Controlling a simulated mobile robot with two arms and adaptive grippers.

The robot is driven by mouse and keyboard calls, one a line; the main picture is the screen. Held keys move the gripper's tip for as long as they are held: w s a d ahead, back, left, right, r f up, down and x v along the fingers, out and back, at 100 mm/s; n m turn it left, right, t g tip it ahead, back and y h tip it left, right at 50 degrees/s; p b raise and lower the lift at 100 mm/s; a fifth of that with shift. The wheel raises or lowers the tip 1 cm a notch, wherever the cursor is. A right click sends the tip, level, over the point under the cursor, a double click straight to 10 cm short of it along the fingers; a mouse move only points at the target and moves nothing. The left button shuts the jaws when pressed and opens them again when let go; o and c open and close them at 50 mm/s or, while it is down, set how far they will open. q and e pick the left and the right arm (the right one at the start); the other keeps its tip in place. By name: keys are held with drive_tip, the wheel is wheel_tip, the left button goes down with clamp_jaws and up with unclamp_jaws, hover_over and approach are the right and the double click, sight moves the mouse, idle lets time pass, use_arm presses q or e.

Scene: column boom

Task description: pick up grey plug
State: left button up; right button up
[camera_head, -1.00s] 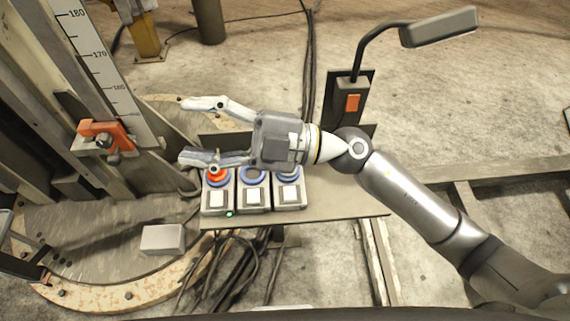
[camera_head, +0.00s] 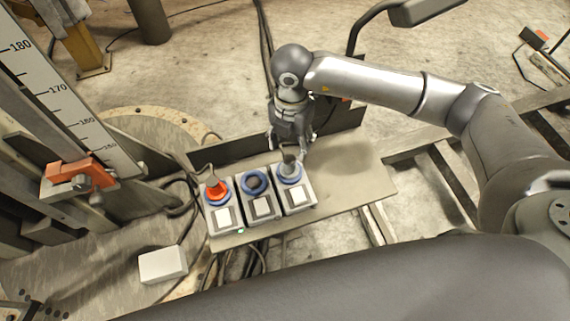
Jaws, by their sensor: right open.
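The grey plug (camera_head: 290,168) stands upright in the blue-ringed socket of the right-hand box. My right gripper (camera_head: 290,148) is open and points down at the plug from behind. Its fingers are close to the plug's top, one on each side as seen here. I cannot tell whether they touch it. The middle socket (camera_head: 254,183) has a blue ring and a dark centre. A red-orange plug (camera_head: 216,188) stands in the left socket. My left gripper is not in view.
The socket boxes sit on a narrow shelf (camera_head: 352,178) with clear room on its right. A lamp on a curved arm (camera_head: 425,10) stands behind. A tall scale (camera_head: 62,95) with an orange pointer (camera_head: 80,175) is at left. A white box (camera_head: 162,265) lies at lower left.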

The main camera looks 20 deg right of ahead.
sight(289, 158)
wheel_tip(289, 158, down, 2)
drive_tip(key=shift+f, duration=0.35)
wheel_tip(289, 158, down, 5)
drive_tip(key=shift+f+p, duration=0.1)
drive_tip(key=shift+p, duration=0.3)
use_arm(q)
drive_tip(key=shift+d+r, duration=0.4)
use_arm(e)
drive_tip(key=shift+c, duration=0.3)
drive_tip(key=shift+a, duration=0.1)
drive_tip(key=c, duration=1.1)
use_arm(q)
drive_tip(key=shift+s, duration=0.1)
use_arm(e)
drive_tip(key=shift+c, duration=0.2)
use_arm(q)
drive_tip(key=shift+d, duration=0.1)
